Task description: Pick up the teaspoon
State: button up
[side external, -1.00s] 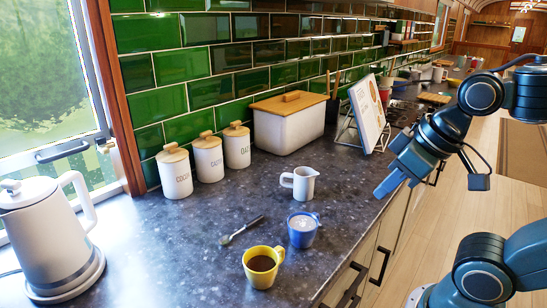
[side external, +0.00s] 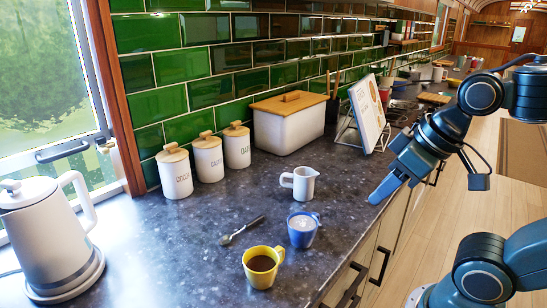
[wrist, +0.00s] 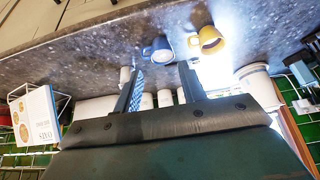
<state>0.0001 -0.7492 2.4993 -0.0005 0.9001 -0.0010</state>
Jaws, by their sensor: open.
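The teaspoon (side external: 241,231) lies on the dark speckled worktop, left of the blue mug (side external: 303,229) and behind the yellow mug (side external: 262,266). My gripper (side external: 385,189) is raised near the front edge of the worktop, to the right of the white jug and well apart from the teaspoon. In the wrist view the two fingers of my gripper (wrist: 162,80) are spread with nothing between them. The blue mug (wrist: 159,50) and yellow mug (wrist: 208,41) show beyond the fingertips. I cannot make out the teaspoon in the wrist view.
A white jug (side external: 300,184) stands behind the blue mug. Canisters (side external: 208,158), a bread bin (side external: 288,124) and a recipe book on a stand (side external: 368,112) line the tiled wall. A kettle (side external: 45,235) stands at left. The worktop (side external: 160,235) between kettle and teaspoon is clear.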

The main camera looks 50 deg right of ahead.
jog(key=w+a+r+n+g+y, duration=0.2)
jog(key=w+n, duration=0.6)
jog(key=w, duration=0.8)
jog(key=w+d+f+n+g+y, duration=0.1)
jog(key=w+d+f+n, duration=0.1)
jog(key=w+f+n, duration=0.2)
jog(key=w+d+f+n+g+y, duration=0.1)
jog(key=w+f+n, duration=0.4)
jog(key=w, duration=0.5)
jog(key=shift+d+g+y, duration=0.3)
jog(key=shift+d+g, duration=0.3)
jog(key=shift+d, duration=0.3)
jog(key=shift+f, duration=0.15)
send_over(258, 217)
notch_tip(258, 217, down, 7)
jog(key=shift+d+r, duration=0.1)
jog(key=shift+d, duration=0.05)
jog(key=shift+f, duration=0.55)
jog(key=shift+a, duration=0.2)
